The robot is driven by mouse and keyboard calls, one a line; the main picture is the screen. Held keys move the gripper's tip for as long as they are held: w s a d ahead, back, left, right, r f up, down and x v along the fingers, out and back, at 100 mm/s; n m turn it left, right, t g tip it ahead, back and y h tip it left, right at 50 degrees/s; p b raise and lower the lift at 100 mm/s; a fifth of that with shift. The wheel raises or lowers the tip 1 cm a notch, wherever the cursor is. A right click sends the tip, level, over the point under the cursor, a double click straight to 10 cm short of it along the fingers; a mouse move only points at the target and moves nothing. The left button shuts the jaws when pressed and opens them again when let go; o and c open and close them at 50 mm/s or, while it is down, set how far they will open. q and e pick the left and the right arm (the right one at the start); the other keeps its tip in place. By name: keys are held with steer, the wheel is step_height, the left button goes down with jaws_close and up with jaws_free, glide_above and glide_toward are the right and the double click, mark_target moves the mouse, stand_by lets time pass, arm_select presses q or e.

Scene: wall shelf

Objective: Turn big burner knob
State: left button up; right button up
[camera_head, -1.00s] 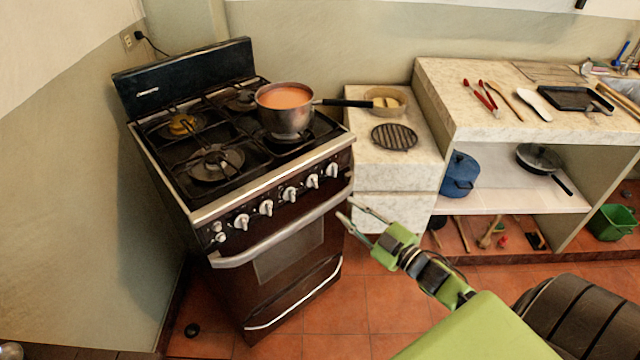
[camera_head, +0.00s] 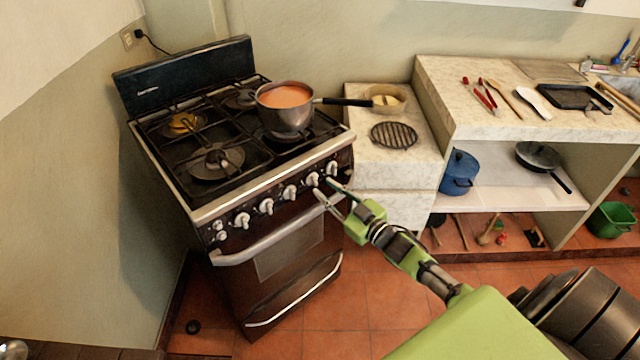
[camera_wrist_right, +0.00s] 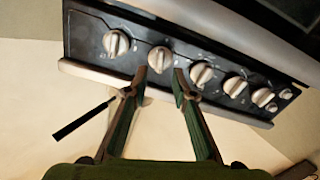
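The black stove (camera_head: 225,190) has a row of pale knobs on its front panel. My right gripper (camera_head: 323,186) is open at the panel, its fingertips close to the second large knob from the right (camera_head: 313,179). In the right wrist view, that knob (camera_wrist_right: 160,58) lies just beyond and between the two open fingertips (camera_wrist_right: 160,73). I cannot tell whether the fingers touch it. The end knob (camera_head: 332,168) is just to the right, and it shows in the wrist view at far left (camera_wrist_right: 115,43). Which knob serves the big burner is not clear. My left gripper is out of view.
A pot of orange soup (camera_head: 285,108) stands on the back-right burner area, its handle pointing right. The oven handle (camera_head: 280,235) runs below the knobs. A counter with a round grate (camera_head: 394,135) is right of the stove. Open floor lies in front.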

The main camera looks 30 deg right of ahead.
mark_target(315, 183)
steer(key=shift+w+a, duration=0.15)
steer(key=shift+w, duration=0.75)
steer(key=shift+w+a, duration=0.15)
steer(key=shift+w, duration=0.75)
steer(key=shift+c, duration=0.3)
jaws_close()
steer(key=shift+n, duration=0.4)
steer(key=n+b, duration=0.1)
steer(key=n, duration=0.1)
steer(key=n+b, duration=0.1)
steer(key=n, duration=0.2)
steer(key=shift+a+f, duration=0.2)
steer(key=n+b, duration=0.1)
steer(key=n, duration=0.3)
steer(key=shift+s+f, duration=0.1)
steer(key=shift+f, duration=0.05)
steer(key=shift+n+b, duration=0.95)
steer(key=shift+n, duration=0.55)
